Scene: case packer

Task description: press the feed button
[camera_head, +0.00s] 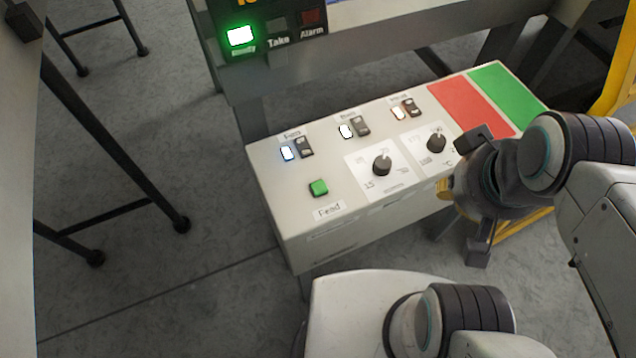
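The green feed button (318,187) sits at the front left of the top of a white control box, above a label reading "Feed". My gripper (465,195) is at the right front of the box, to the right of the button and well apart from it. Its two dark fingers are spread wide, one over the box's right part and one lower, past the front edge. Nothing shows between them. The gripper hides part of the box's front right corner.
The control box (300,240) also bears two black knobs (382,163) (436,142), several rocker switches with lit lamps, and red (470,108) and green (508,92) panels. Behind it, a dark panel shows a green lit "Ready" lamp (240,36). A black-legged frame (110,140) stands at left.

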